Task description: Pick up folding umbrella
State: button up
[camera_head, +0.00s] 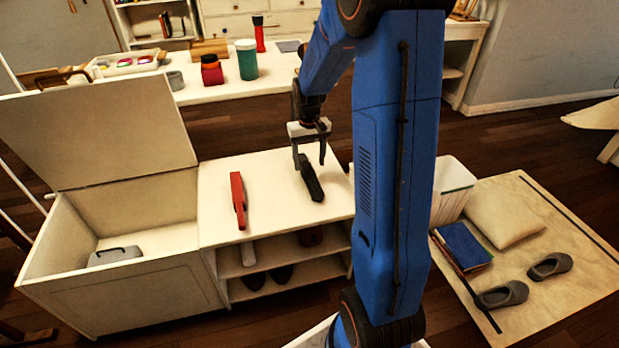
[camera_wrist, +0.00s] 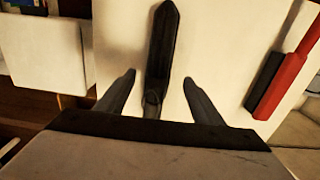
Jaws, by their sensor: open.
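A slim black object that looks like the folding umbrella (camera_head: 312,180) lies on the white bench top (camera_head: 270,177), near its right side. In the wrist view the same black umbrella (camera_wrist: 161,50) runs lengthwise up the picture, between the lines of the two fingers. My gripper (camera_head: 309,164) is open and empty, pointing down just over the umbrella's far end. In the wrist view the fingers of my gripper (camera_wrist: 158,78) are apart, one on each side of it. I cannot tell whether they touch it.
A red and black object (camera_head: 238,200) lies on the bench to the left. An open white chest (camera_head: 120,290) adjoins the bench on the left. Shelves below hold shoes (camera_head: 282,275). A mat (camera_head: 540,310) with a cushion, books and slippers lies at right.

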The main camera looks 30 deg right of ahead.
aim_at(309, 171)
jog(key=shift+w+d+f, duration=0.1)
jog(key=shift+d+f, duration=0.05)
jog(key=shift+f, duration=3.05)
jog(key=c, duration=1.4)
